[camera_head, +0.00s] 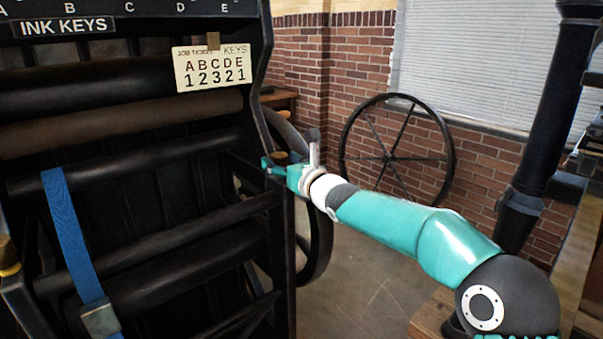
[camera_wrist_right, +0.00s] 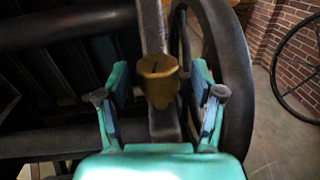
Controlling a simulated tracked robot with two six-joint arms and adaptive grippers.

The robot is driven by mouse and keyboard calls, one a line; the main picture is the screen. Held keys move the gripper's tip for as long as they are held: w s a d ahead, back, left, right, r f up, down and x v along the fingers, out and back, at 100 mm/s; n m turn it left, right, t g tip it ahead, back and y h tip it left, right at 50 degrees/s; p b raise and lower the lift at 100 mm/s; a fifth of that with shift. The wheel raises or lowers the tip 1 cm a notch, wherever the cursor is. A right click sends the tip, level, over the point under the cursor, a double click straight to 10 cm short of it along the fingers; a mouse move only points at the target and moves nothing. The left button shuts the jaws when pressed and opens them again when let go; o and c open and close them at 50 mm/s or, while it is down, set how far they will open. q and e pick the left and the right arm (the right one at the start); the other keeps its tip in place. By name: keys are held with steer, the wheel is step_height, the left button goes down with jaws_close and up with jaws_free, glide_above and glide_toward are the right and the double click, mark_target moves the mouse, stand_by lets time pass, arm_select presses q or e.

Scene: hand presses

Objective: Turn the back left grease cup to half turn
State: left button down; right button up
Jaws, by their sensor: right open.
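A brass grease cup (camera_wrist_right: 158,82) with a dark line on its face sits on the press frame in the right wrist view. My right gripper (camera_wrist_right: 160,92) is open, with one finger on each side of the cup. A gap shows between the cup and each finger. In the head view the right gripper (camera_head: 273,167) is at the right side of the press, and a small brass part (camera_head: 282,158) shows just behind it, mostly hidden. Another brass piece (camera_head: 8,258) shows at the left edge. I cannot tell which cup is the back left one. My left gripper is not in view.
The black press (camera_head: 150,190) with its rollers fills the left side. A blue strap (camera_head: 73,225) hangs across it. A job ticket card (camera_head: 212,67) is fixed at its upper right. A large spoked wheel (camera_head: 397,205) stands near the brick wall. The floor between is clear.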

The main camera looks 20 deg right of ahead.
steer(key=v, duration=1)
steer(key=shift+s+d, duration=0.2)
